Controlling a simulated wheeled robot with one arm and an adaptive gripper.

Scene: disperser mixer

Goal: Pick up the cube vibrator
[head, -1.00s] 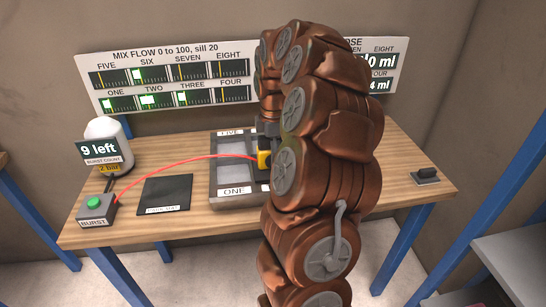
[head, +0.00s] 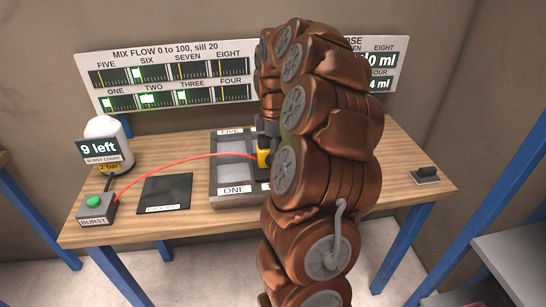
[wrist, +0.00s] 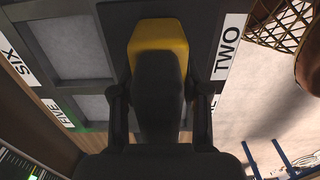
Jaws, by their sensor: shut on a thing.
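The cube vibrator (head: 263,158) is a small block with a yellow end and a dark body, joined to a red hose. It is at the right part of the grey compartment tray (head: 214,172), partly hidden by my arm. In the wrist view the cube vibrator (wrist: 158,32) sits between the two dark fingers of my gripper (wrist: 160,105), which is shut on it. The tray's frame (wrist: 105,22) shows behind it, near the label TWO. I cannot tell whether the vibrator touches the tray. My gripper (head: 268,128) is mostly hidden in the head view.
The red hose arcs left to the BURST button box (head: 95,208). A black mat (head: 166,193) lies between box and tray. A white tank (head: 108,140) with a "9 left" sign stands behind. A small dark block (head: 426,174) is at the table's right. Flow panels hang on the wall.

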